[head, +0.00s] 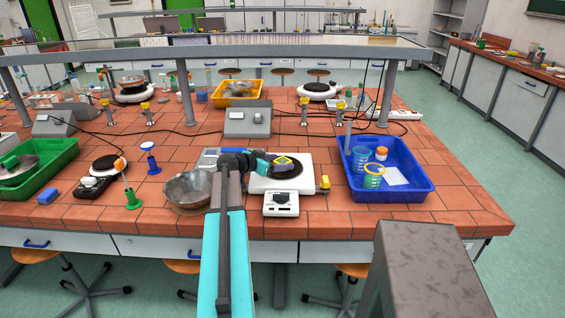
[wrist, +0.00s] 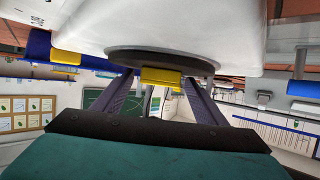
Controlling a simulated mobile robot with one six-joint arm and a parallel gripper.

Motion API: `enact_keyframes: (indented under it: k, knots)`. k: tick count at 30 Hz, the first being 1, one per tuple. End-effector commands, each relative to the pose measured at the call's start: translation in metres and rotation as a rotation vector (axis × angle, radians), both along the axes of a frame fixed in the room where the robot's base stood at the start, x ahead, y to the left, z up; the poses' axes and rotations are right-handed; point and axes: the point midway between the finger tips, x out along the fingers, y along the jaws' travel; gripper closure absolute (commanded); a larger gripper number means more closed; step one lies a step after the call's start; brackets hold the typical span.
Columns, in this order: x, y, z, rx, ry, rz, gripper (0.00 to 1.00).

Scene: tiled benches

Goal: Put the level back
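A small yellow block that looks like the level (head: 283,160) sits on or just above the dark round plate (head: 291,170) of a white bench device (head: 262,185). My gripper (head: 272,161) reaches in from the left at that plate. In the wrist view, the yellow block (wrist: 161,78) lies between the two fingertips of my gripper (wrist: 159,82), against the dark disc (wrist: 160,60). The fingers look spread on both sides of it, with small gaps. The block's underside is hidden in the head view.
A metal bowl (head: 187,190) stands just left of my arm. A blue tray (head: 412,190) with beakers is to the right. A small white device (head: 281,204) stands in front. A grey box (head: 248,120) and tap fittings are behind. Bare tiles lie at the right front.

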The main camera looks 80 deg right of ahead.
Motion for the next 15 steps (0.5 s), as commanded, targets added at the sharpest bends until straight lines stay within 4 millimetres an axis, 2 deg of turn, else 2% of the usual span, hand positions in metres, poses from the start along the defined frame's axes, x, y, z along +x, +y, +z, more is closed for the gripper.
enact_keyframes:
  k: [1,7,9,15]
  knots:
    - [0.0002,0.0001,0.0001,0.000,0.000,0.000,0.41]
    - [0.0005,0.0001,0.0001,0.000,0.000,0.001,0.75]
    - [0.0006,0.0001,0.0002,0.000,0.000,0.001,0.82]
    - [0.0009,0.0001,0.0003,0.000,0.000,0.001,0.82]
